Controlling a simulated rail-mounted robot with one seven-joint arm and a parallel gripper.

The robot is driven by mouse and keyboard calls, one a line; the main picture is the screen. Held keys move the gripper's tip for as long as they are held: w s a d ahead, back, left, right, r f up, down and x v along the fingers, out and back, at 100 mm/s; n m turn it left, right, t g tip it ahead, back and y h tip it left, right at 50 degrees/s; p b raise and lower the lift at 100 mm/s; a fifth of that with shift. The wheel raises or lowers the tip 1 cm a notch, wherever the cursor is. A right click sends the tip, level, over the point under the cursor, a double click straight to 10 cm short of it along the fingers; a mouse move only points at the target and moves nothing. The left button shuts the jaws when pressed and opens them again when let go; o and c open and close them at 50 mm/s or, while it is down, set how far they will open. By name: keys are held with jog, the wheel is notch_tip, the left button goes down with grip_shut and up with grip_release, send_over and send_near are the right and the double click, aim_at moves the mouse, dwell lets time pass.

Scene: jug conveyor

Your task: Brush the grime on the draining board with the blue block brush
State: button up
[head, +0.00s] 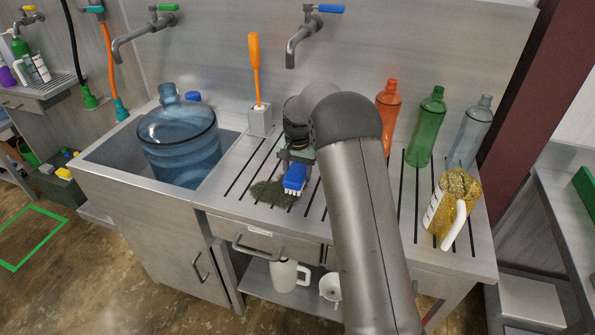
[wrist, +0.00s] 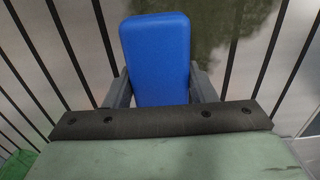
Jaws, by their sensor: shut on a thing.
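The blue block brush (head: 294,178) is in my gripper (head: 295,160), over the slotted draining board (head: 235,205). Its pale bristles point down at the board; I cannot tell whether they touch it. In the wrist view the blue block (wrist: 157,60) sits between the two dark fingers (wrist: 160,88), which are shut on it. The dark green-brown grime (head: 268,194) lies on the board just left of and beside the brush. In the wrist view a murky patch of grime (wrist: 228,30) shows to the right of the block.
A large blue water jug (head: 180,145) stands in the sink at left. An orange-handled brush stands in a holder (head: 261,121) behind the grime. Orange (head: 388,103), green (head: 427,130) and clear (head: 470,132) bottles and a gold-filled jug (head: 452,207) stand on the board's right.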

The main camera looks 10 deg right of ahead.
jog(key=shift+f, duration=0.3)
